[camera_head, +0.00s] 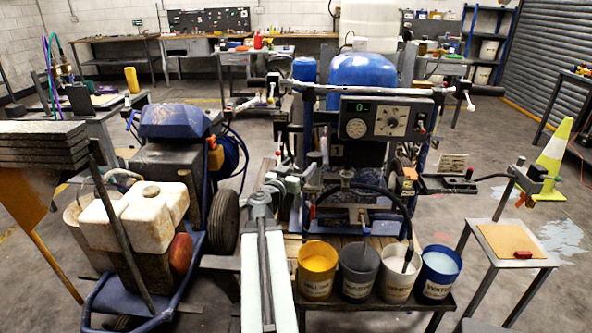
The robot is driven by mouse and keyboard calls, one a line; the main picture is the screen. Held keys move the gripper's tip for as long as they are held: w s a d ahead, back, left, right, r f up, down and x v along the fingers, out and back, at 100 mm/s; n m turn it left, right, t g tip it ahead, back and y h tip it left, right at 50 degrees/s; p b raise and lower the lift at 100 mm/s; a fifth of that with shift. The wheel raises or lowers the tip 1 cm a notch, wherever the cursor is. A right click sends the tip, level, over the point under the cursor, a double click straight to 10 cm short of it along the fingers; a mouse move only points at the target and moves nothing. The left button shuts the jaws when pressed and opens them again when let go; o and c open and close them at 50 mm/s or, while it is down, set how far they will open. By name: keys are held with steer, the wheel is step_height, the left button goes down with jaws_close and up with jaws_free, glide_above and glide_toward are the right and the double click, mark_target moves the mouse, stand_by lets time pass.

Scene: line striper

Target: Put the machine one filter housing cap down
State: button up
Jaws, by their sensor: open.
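The line striper (388,120), with a blue tank (362,69) and a dial panel, stands in the middle of the head view. My arm rises from the bottom centre. My gripper (318,166) is at its far end, small against the dark front of this machine. It is open, and I see nothing held in it. I cannot make out a filter housing cap for certain; the dark parts around the gripper blend together. Whether the gripper touches any of them is unclear.
Yellow, grey, white and blue buckets (317,271) stand on a low bench. A small stand (501,239) with a tan pad and red item is at right, near a yellow cone (553,160). A blue cart machine (150,205) fills the left.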

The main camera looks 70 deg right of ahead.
mark_target(311, 158)
steer(key=shift+s+d+f+g, duration=0.1)
steer(key=shift+s+d, duration=0.15)
steer(key=shift+d, duration=0.35)
steer(key=shift+s+d+g, duration=0.1)
steer(key=shift+s+d, duration=0.1)
steer(key=shift+d, duration=0.35)
steer(key=shift+s+d+f+g, duration=0.1)
steer(key=shift+s+d, duration=0.15)
steer(key=shift+d, duration=0.35)
steer(key=d, duration=0.4)
steer(key=shift+s+d, duration=0.1)
steer(key=shift+d, duration=0.25)
steer(key=shift+a, duration=0.1)
steer(key=c, duration=1.6)
steer(key=shift+o, duration=0.2)
step_height(311, 158, up, 18)
steer(key=p, duration=1.8)
steer(key=shift+r, duration=0.2)
